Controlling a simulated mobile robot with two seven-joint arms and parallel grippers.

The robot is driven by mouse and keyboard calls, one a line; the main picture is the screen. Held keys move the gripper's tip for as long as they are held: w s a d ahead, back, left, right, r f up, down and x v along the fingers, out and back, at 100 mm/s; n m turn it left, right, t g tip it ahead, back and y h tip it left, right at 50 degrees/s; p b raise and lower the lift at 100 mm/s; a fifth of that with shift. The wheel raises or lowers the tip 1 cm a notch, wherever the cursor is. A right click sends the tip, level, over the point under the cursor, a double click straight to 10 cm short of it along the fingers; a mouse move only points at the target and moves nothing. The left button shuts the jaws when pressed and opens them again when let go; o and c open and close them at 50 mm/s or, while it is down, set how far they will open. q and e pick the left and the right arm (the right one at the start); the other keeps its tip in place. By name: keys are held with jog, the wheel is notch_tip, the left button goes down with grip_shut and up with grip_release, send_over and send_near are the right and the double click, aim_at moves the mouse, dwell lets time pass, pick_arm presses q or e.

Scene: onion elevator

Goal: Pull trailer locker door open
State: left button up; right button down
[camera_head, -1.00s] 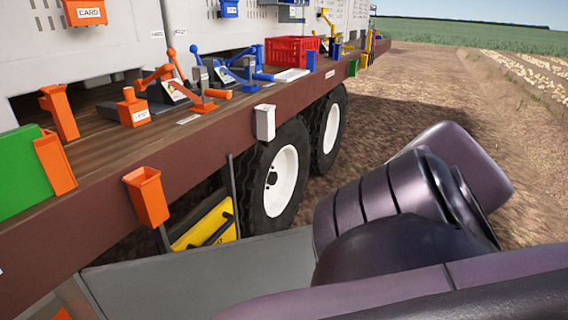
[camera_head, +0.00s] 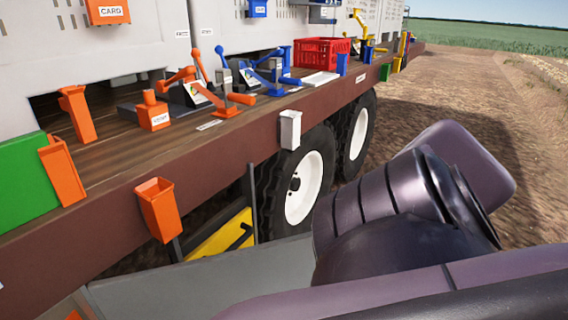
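The trailer (camera_head: 230,155) runs from the left foreground to the upper right, with a brown edge and a wooden deck. Grey-white slatted panels (camera_head: 160,40) stand on the deck; I cannot tell which of them is the locker door. A yellow panel with a black bar (camera_head: 222,238) is low under the deck, beside the front wheel, partly hidden by a grey surface. Neither of my grippers shows. A dark purple-grey arm part of mine fills the lower right.
Orange lever devices (camera_head: 225,100) and blue ones stand on the deck near a red crate (camera_head: 318,55). An orange holder (camera_head: 158,210) and a white holder (camera_head: 290,130) hang on the deck edge. Two wheels (camera_head: 305,188) sit below. Bare soil lies open at right.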

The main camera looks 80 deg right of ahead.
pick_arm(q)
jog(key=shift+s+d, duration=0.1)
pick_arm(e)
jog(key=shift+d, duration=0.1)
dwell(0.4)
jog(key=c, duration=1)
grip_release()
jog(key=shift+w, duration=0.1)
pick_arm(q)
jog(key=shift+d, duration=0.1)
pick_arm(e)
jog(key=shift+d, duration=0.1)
